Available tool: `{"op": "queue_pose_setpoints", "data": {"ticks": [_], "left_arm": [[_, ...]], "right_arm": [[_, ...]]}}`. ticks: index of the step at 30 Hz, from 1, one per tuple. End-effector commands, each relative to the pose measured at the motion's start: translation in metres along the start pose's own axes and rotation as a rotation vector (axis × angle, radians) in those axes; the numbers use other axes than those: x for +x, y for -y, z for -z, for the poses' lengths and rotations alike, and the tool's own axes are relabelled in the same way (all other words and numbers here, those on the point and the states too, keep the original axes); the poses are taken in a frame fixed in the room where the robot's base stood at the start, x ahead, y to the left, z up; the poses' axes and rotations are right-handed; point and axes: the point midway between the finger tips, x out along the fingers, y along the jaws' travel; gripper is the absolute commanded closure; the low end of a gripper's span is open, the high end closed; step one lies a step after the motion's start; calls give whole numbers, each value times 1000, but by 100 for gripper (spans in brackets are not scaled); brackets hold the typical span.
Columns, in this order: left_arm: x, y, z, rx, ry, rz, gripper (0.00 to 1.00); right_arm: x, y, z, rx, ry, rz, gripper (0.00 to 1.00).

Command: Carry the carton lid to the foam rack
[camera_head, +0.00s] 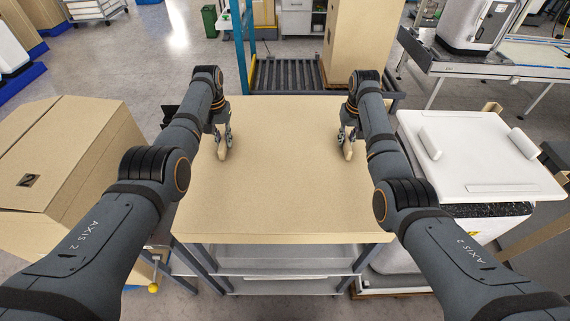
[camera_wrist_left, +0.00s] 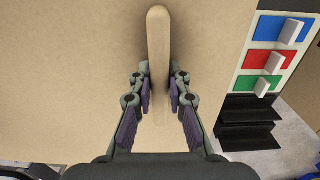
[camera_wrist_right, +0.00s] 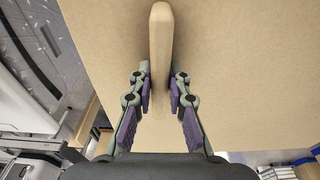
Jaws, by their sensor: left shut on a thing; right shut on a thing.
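The carton lid (camera_head: 280,195) is a wide, flat tan board lying level in front of me in the head view. It has two raised tan bar handles. My left gripper (camera_head: 222,138) is shut on the left handle (camera_wrist_left: 158,35), which stands between its fingers in the left wrist view. My right gripper (camera_head: 348,136) is shut on the right handle (camera_wrist_right: 160,35) in the same way. A unit with grey shelves (camera_head: 285,285) shows under the lid's near edge. I cannot tell if it is the foam rack, or if the lid touches it.
A large cardboard box (camera_head: 65,150) stands at the left. A white-topped bin (camera_head: 480,160) stands close at the right. A roller conveyor (camera_head: 285,73) with a tall carton (camera_head: 355,40) lies beyond the lid. A panel with coloured squares (camera_wrist_left: 275,60) shows in the left wrist view.

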Motion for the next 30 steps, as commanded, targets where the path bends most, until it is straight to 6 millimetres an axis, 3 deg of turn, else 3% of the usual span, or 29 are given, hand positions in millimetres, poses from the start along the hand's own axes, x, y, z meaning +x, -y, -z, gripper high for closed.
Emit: {"op": "queue_pose_setpoints", "data": {"ticks": [1,5,16,30], "left_arm": [[1,0,0,0,-1,0,80],[0,0,0,0,0,0,62],[-6,0,0,0,-1,0,61],[-106,0,0,0,-4,0,61]], "right_arm": [[1,0,0,0,-1,0,80],[0,0,0,0,0,0,62],[0,0,0,0,0,0,61],[0,0,0,0,0,0,61]]}}
